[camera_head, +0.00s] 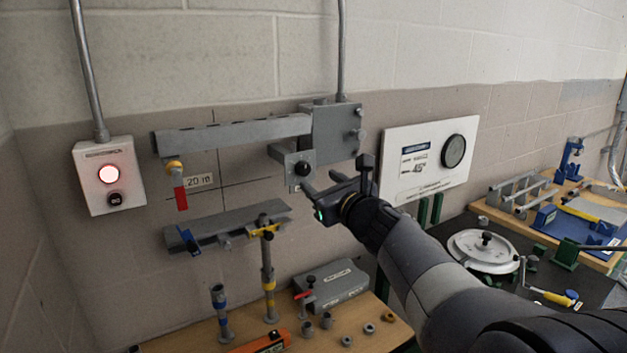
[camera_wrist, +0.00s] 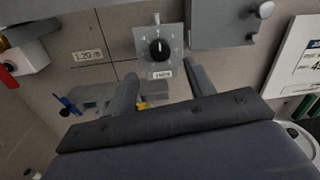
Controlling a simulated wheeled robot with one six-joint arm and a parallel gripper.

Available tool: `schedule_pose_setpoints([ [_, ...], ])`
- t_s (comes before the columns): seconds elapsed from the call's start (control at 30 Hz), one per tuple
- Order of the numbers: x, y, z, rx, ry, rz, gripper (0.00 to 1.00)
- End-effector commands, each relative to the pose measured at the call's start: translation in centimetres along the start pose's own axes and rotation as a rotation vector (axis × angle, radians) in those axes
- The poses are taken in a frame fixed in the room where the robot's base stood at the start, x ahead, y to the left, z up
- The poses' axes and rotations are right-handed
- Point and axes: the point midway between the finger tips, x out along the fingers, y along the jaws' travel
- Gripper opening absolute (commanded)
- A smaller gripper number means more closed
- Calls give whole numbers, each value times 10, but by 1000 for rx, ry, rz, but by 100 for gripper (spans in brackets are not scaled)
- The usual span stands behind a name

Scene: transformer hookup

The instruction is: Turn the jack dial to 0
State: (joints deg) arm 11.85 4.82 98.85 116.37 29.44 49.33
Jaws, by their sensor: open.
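The jack dial (camera_wrist: 159,49) is a black round knob on a small grey plate, with marks around it and a small label below. In the wrist view its white pointer line points up. In the head view the dial (camera_head: 302,169) sits on the wall below the grey box, just left of my gripper. My gripper (camera_head: 316,188) is open and empty, its fingers aimed at the wall near the dial. In the wrist view the gripper's two fingers (camera_wrist: 163,80) stand apart below the dial plate, not touching the knob. The numbers are too small to read.
A grey bracket box (camera_head: 337,134) and long rail (camera_head: 232,134) are mounted above the dial. A lower shelf rail (camera_head: 225,225) holds clamps. A white panel (camera_head: 428,160) hangs to the right, and a box with a red lamp (camera_head: 109,176) to the left. The bench (camera_head: 370,325) below holds loose parts.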

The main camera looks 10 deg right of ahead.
Motion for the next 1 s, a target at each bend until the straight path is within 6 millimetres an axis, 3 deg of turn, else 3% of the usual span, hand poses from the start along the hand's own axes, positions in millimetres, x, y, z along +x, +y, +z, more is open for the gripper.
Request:
schedule_pose_setpoints([
  [0.2, -32, -1, 0, -1, -1, -3, 51],
  [0.4, -44, 0, 0, 0, 1, -1, 51],
  [0.77, -44, 0, 0, 0, 1, 0, 51],
  [1.0, -24, 0, 0, 1, 1, 2, 51],
])
